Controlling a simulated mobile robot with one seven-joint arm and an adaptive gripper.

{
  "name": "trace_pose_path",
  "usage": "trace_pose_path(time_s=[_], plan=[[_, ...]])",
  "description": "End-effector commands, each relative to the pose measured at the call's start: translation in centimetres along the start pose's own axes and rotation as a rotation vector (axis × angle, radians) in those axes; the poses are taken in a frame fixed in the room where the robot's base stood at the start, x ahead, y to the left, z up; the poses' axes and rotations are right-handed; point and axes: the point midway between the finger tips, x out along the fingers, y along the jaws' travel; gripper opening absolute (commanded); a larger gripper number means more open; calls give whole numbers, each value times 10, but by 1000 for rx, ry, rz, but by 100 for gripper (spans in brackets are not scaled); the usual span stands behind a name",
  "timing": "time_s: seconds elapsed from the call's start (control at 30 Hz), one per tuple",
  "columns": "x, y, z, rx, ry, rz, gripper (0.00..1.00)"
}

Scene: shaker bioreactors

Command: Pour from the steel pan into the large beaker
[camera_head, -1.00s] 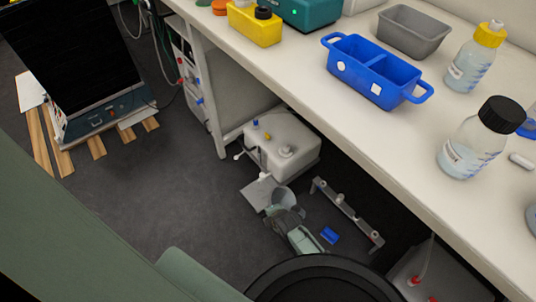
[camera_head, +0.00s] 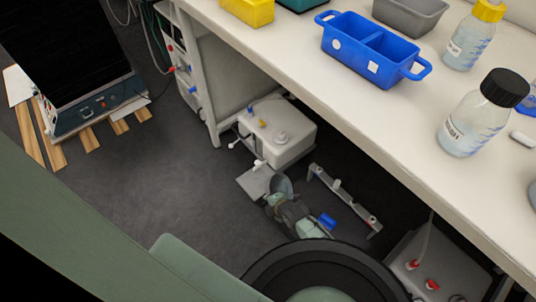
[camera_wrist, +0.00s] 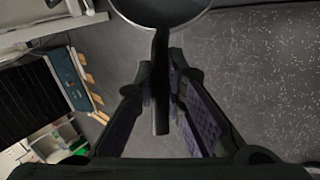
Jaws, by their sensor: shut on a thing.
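The steel pan (camera_wrist: 160,12) is at the top edge of the wrist view, cut off by the frame, so only part of its bowl shows. Its dark handle (camera_wrist: 161,100) runs down between the fingers of my gripper (camera_wrist: 160,82), which is shut on it. In the head view the pan (camera_head: 281,184) is small and grey, held by my gripper (camera_head: 274,198) over the floor area in front of the bench. The pan's contents cannot be made out. I cannot identify a large beaker in either view.
The white bench (camera_head: 300,80) holds a blue two-part tub (camera_head: 372,50), a grey bin (camera_head: 410,14), a yellow-capped bottle (camera_head: 472,35) and a black-capped bottle (camera_head: 478,118). A dark-panelled unit (camera_head: 70,50) is at left. Open floor lies between.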

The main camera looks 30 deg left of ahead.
Motion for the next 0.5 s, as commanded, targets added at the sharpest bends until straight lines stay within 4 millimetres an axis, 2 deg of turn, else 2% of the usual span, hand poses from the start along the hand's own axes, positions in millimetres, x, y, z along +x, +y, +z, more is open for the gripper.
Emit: trace_pose_path(time_s=[0.5], plan=[[-4, -4, 5, 23, 33, 49, 0]])
